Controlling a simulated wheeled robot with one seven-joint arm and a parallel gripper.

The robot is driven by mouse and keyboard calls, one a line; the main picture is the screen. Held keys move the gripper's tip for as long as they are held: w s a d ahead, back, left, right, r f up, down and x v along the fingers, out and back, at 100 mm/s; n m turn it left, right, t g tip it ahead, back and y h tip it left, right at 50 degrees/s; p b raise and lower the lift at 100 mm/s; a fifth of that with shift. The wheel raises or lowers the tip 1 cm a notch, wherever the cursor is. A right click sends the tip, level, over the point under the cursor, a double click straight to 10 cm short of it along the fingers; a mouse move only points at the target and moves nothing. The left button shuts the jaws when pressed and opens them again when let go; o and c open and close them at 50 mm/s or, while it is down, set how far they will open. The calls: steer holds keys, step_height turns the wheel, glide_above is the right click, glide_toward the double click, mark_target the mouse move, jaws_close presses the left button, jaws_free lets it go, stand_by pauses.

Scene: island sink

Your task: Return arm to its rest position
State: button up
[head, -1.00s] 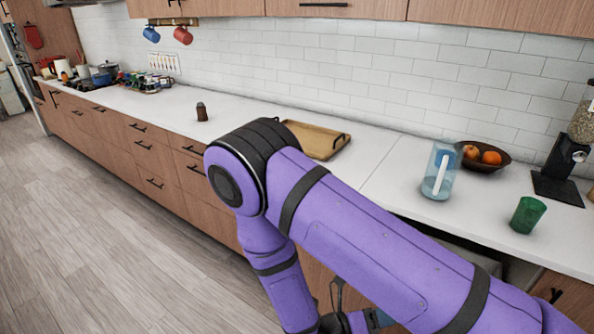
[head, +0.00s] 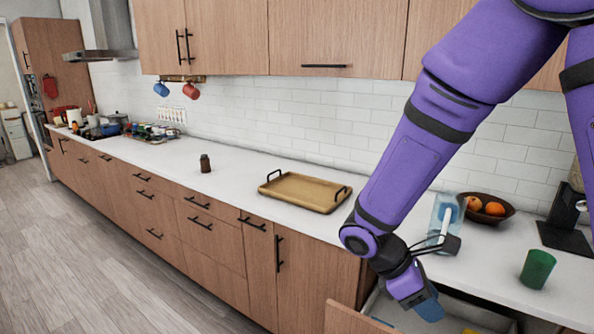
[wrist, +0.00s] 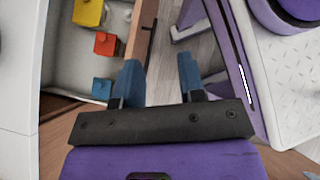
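My purple arm comes down from the upper right in the head view. My gripper (head: 428,308) hangs low at the counter's front edge, over or beside an open drawer (head: 352,318). In the wrist view my gripper (wrist: 158,82) has its two blue fingers apart, with nothing between them but the view of the floor beyond. The drawer's wooden front (wrist: 141,35) shows just left of the fingers.
The open drawer holds a yellow item (wrist: 88,12), a red item (wrist: 106,44) and a blue item (wrist: 101,88). On the counter are a wooden tray (head: 305,192), a pitcher (head: 441,222), a fruit bowl (head: 488,218), a green cup (head: 537,269) and a dark shaker (head: 205,164).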

steer(key=s+d+r+m+t+y, duration=0.2)
steer(key=s+r+m+t, duration=0.1)
steer(key=r+m, duration=0.2)
steer(key=s+d+r+m+t+y, duration=0.2)
steer(key=s+r+m+y, duration=0.1)
steer(key=r, duration=0.6)
steer(key=s+d+r+m+t+y, duration=0.3)
steer(key=s+r+m, duration=0.2)
steer(key=r+m, duration=0.2)
steer(key=shift+r+m+t, duration=0.3)
steer(key=shift+r, duration=0.05)
stand_by(0.4)
